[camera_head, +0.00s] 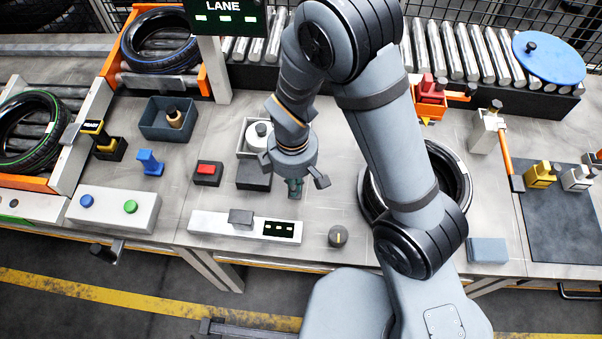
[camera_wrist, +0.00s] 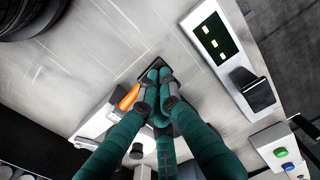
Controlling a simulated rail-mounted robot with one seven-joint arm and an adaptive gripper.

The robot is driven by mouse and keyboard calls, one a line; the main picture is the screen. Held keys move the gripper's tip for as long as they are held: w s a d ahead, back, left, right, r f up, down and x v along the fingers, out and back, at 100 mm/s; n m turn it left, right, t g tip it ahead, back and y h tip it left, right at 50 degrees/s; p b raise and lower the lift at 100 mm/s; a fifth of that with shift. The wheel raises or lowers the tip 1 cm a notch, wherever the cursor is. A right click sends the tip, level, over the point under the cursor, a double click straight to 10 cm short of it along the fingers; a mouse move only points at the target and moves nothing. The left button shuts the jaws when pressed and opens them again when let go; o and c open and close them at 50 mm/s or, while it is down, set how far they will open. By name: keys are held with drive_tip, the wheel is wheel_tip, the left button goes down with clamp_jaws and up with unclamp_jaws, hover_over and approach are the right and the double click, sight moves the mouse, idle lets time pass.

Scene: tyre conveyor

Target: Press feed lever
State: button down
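My gripper (camera_head: 295,189) points down over the bench, just right of a dark box. In the wrist view its teal fingers (camera_wrist: 158,80) meet closely at the tips, with nothing visibly held. A small dark plate (camera_wrist: 150,66) lies at the fingertips, with an orange bar (camera_wrist: 129,97) beside it; I cannot tell whether they touch the fingers. A white panel (camera_head: 205,222) with a lit display carries a grey paddle (camera_head: 241,216), which looks dark in the wrist view (camera_wrist: 252,89). No label tells which part is the feed lever.
A black tyre (camera_head: 458,178) lies right of my gripper, partly behind my arm. A dark knob (camera_head: 338,236), a red button box (camera_head: 207,173) and a blue-grey bin (camera_head: 155,127) stand nearby. An orange-handled tool (camera_head: 506,152) is at the right. Bare bench shows between gripper and tyre.

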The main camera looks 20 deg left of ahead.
drive_tip(key=shift+s+d+f+b, duration=0.1)
drive_tip(key=shift+s+f+b, duration=0.1)
drive_tip(key=shift+f+b, duration=0.3)
idle(0.3)
drive_tip(key=s+d+r+p, duration=0.1)
drive_tip(key=s+r, duration=0.5)
drive_tip(key=r, duration=0.6)
drive_tip(key=shift+r+p, duration=0.4)
drive_tip(key=shift+p, duration=0.5)
drive_tip(key=shift+f, duration=0.1)
